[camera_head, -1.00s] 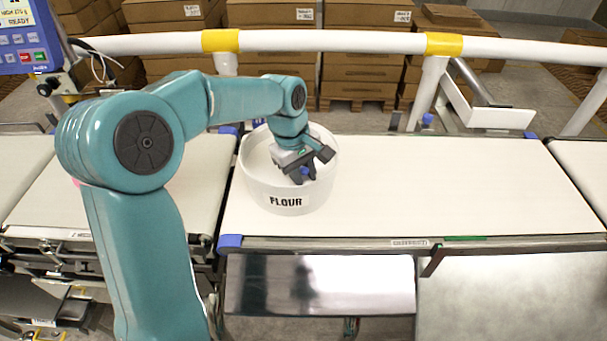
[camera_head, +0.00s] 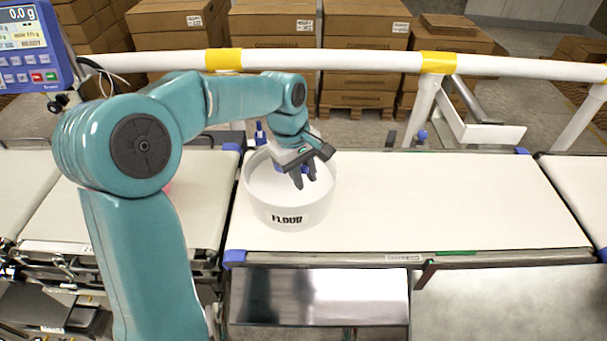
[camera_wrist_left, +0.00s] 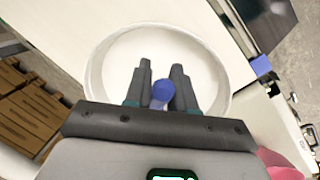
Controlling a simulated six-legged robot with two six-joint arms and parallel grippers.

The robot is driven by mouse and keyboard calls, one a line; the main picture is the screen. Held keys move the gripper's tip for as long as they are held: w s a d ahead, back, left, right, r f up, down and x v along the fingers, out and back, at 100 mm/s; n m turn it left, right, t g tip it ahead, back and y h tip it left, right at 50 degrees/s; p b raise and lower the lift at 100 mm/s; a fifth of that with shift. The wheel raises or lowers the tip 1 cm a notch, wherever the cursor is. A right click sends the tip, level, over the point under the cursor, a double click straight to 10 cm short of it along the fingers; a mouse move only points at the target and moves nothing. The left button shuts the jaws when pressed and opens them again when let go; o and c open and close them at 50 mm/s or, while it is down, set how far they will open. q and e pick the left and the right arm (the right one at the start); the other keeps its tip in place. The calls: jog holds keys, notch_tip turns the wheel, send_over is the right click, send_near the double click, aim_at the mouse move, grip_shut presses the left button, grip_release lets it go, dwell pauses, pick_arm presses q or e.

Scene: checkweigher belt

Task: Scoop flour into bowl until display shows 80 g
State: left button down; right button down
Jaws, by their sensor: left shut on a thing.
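A white round tub labelled FLOUR (camera_head: 290,216) stands on the belt, with pale flour inside. My left gripper (camera_head: 303,180) is over the tub's opening, its fingers pointing down. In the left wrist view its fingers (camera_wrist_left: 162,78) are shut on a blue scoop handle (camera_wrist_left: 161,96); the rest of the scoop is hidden. A pink thing, probably the bowl (camera_head: 169,187), is mostly hidden behind my arm on the left belt; pink also shows in the left wrist view (camera_wrist_left: 281,163). The display (camera_head: 22,27) reads 0.0 g. My right gripper is not in view.
The belt right of the tub (camera_head: 440,200) is clear. A white rail (camera_head: 330,62) with yellow bands runs behind the belts. Stacked cardboard boxes (camera_head: 365,40) stand beyond it. A shiny metal plate (camera_head: 320,295) lies in front, below the belt edge.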

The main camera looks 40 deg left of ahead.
pick_arm(q)
jog(key=shift+r+p, duration=2)
jog(key=shift+r, duration=0.6)
jog(key=shift+f, duration=0.1)
